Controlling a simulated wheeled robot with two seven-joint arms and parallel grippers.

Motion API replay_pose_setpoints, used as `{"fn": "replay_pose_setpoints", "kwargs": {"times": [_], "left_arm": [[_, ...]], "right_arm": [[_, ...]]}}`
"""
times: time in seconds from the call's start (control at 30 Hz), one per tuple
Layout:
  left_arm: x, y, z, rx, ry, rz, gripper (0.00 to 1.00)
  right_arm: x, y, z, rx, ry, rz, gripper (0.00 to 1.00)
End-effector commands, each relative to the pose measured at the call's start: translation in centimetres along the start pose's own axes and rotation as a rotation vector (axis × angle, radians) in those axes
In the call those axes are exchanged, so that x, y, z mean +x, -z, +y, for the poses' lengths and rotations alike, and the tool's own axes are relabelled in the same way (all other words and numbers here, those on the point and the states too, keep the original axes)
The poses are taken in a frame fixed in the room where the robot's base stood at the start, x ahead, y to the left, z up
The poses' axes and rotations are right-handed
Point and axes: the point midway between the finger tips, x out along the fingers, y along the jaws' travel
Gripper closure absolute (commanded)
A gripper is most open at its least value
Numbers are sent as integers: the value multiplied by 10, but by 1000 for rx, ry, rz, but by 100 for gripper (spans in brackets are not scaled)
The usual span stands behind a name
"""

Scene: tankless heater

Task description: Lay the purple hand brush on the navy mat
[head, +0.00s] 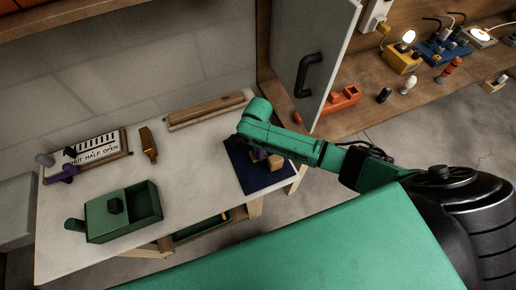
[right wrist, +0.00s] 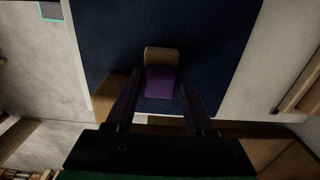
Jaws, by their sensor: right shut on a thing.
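My right gripper (head: 262,156) is over the navy mat (head: 246,178), at the right end of the white table. It is shut on the purple hand brush, which has a tan part. In the right wrist view the brush (right wrist: 160,82) shows between the two fingers of the gripper (right wrist: 159,75), with the navy mat (right wrist: 210,40) behind it. I cannot tell whether the brush touches the mat. In the head view the fingers and arm partly hide the brush. My left gripper is not in view.
A green open box (head: 122,212) stands at the table's front left. A sign (head: 95,150), with a small purple thing (head: 62,173) beside it, is at the back left. A brown tool (head: 148,145) and wooden bars (head: 205,110) lie behind. The table's middle is clear.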

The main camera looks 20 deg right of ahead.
Motion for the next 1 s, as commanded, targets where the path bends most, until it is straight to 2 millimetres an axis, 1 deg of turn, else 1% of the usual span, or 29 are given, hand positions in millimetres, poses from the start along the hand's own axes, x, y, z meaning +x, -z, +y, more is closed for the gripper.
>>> {"fn": "replay_pose_setpoints", "kwargs": {"times": [0.43,0.47,0.5,0.53,1.0], "left_arm": [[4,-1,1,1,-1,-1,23],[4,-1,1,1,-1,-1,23],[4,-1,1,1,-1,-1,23],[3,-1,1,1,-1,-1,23],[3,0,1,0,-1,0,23]], "right_arm": [[7,-1,0,0,0,-1,100],[7,0,0,0,0,-1,35],[6,0,0,0,0,-1,20],[6,0,0,0,0,-1,11],[5,0,0,0,0,-1,11]]}}
